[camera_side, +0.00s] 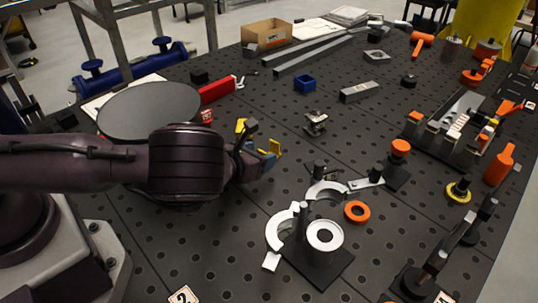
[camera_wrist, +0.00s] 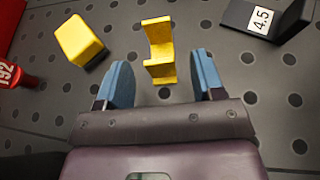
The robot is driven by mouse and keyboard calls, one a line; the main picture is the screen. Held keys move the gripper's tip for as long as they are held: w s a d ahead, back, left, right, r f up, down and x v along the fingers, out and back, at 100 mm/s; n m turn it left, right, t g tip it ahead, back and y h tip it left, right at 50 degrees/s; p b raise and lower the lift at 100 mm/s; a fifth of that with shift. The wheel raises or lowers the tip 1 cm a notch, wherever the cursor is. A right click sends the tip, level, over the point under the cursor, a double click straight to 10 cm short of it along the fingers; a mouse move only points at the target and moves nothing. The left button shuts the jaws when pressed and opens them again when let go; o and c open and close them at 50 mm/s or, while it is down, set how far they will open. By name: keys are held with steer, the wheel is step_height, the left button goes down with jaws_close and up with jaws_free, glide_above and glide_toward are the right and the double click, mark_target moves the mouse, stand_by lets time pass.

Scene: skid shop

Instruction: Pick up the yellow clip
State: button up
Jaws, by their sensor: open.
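The yellow clip (camera_wrist: 160,48) is a C-shaped piece on the dark perforated table in the wrist view. In the side view the clip (camera_side: 275,148) shows just beyond my fingers, partly hidden by them. My gripper (camera_wrist: 161,72) is open, with its two blue fingers spread and nothing held. The clip's near end lies between the fingertips in the picture, with a gap on each side; its far end extends past them. In the side view my gripper (camera_side: 263,154) is low over the table. I cannot tell its exact height.
A yellow block (camera_wrist: 80,41) lies left of the clip. A round dark disc (camera_side: 150,110) stands behind my arm.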

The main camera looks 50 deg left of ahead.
steer(key=shift+x, duration=1)
steer(key=c, duration=1)
steer(key=shift+c, duration=0.2)
